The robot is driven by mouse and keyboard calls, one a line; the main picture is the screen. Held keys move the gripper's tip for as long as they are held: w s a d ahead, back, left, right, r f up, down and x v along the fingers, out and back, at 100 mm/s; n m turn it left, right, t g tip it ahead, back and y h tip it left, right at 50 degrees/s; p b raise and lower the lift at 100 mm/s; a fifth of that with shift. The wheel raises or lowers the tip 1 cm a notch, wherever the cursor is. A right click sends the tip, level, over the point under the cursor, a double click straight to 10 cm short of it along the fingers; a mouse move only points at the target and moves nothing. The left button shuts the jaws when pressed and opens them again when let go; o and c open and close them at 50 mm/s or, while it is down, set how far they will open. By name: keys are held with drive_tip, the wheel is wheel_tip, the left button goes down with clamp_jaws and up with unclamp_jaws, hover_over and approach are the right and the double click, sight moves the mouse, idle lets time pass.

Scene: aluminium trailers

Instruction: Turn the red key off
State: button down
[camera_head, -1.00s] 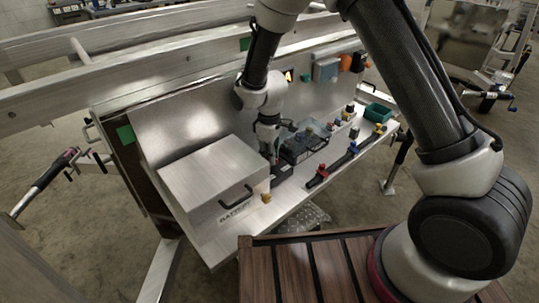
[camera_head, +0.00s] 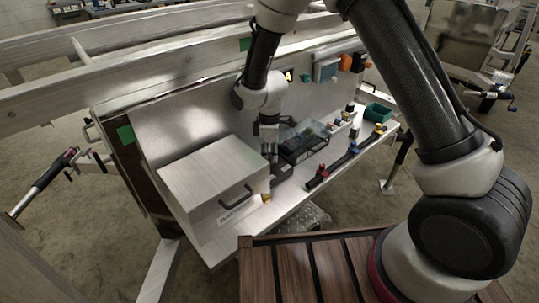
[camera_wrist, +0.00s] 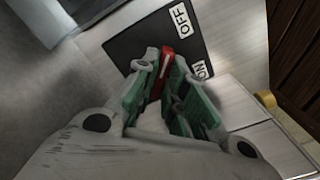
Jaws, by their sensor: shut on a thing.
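The red key (camera_wrist: 167,60) stands on a black switch plate (camera_wrist: 135,45) in the wrist view. The plate has a white OFF label (camera_wrist: 180,20) at its upper right and a white ON label (camera_wrist: 200,70) at its lower right. My gripper (camera_wrist: 163,72), with green-lined fingers, is shut on the red key, one finger on each side. The fingers hide the key's lower part. In the head view my gripper (camera_head: 269,152) points down at the bench beside the metal box; the key is hidden there.
A metal box with a black handle (camera_head: 236,197) stands just left of my gripper. A dark clear-topped case (camera_head: 303,143) is close on the right. A black rail with red, blue and yellow parts (camera_head: 345,158) runs along the bench front. A green bin (camera_head: 377,112) sits farther right.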

drive_tip(key=c, duration=1.5)
unclamp_jaws()
wheel_tip(320, 180, up, 12)
drive_tip(key=shift+r, duration=0.1)
drive_tip(key=s+d+r+m+t, duration=0.1)
drive_tip(key=s+d+r+m, duration=0.4)
drive_tip(key=d, duration=0.5)
drive_tip(key=s+d+r+m+t, duration=0.2)
drive_tip(key=s+d+r+m, duration=0.4)
drive_tip(key=s+d+r, duration=0.3)
drive_tip(key=s+d+r+m+t, duration=0.1)
drive_tip(key=s+d+r+m, duration=0.4)
drive_tip(key=s+d, duration=0.6)
wheel_tip(320, 180, up, 2)
drive_tip(key=shift+d+r, duration=0.1)
drive_tip(key=shift+r, duration=0.1)
